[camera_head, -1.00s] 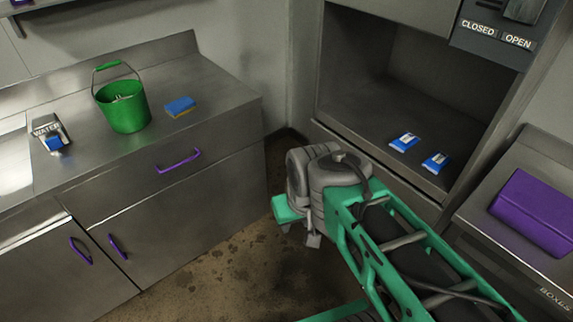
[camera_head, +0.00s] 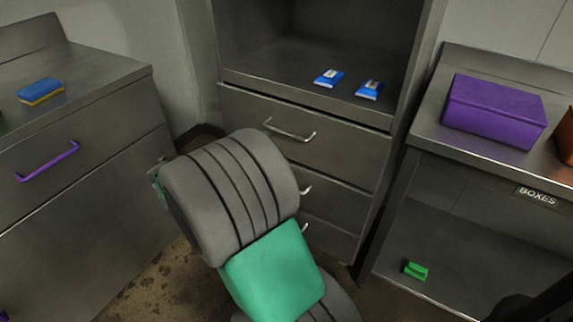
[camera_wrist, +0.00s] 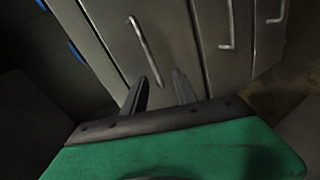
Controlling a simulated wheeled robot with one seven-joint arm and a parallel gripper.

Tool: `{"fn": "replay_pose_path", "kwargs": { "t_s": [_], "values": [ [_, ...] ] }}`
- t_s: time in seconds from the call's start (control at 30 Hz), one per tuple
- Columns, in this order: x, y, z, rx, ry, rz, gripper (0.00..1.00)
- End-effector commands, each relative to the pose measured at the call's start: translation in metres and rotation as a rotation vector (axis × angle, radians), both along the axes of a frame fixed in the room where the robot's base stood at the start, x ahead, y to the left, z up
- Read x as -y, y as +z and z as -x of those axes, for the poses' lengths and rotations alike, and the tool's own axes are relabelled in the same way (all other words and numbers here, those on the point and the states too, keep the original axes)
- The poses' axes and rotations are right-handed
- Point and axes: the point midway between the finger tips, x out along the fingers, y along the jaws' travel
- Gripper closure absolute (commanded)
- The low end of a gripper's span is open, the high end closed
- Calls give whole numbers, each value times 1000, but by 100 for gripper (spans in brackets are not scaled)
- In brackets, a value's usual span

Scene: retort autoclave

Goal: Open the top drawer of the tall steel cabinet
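The tall steel cabinet (camera_head: 232,92) stands in the middle of the head view, with several drawers below an open compartment. Its top drawer (camera_head: 345,150) is closed and has a silver bar handle (camera_head: 290,133). In the wrist view the top drawer's handle (camera_wrist: 145,52) lies just beyond my fingertips, apart from them. My gripper (camera_wrist: 160,82) is open and empty, with its two dark fingers spread and pointing toward the drawer front. In the head view my arm hides the gripper and parts of the lower drawers.
Lower drawer handles (camera_wrist: 230,28) show to the right in the wrist view. Two blue-and-white packets (camera_head: 329,78) lie in the open compartment. A counter with a purple handle (camera_head: 48,162) is at left. A bench at right holds a purple box (camera_head: 494,110); a green object (camera_head: 416,270) lies below.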

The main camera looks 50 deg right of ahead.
Motion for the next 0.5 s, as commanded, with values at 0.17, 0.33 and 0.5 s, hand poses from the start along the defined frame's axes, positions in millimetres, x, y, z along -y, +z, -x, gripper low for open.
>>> {"fn": "replay_pose_path", "kwargs": {
  "t_s": [0.17,0.33,0.5],
  "values": [
    [34,-18,14,-129,-29,185,66],
    [57,-18,16,-141,-37,199,66],
    [90,-25,14,-139,-38,198,66]
  ]
}}
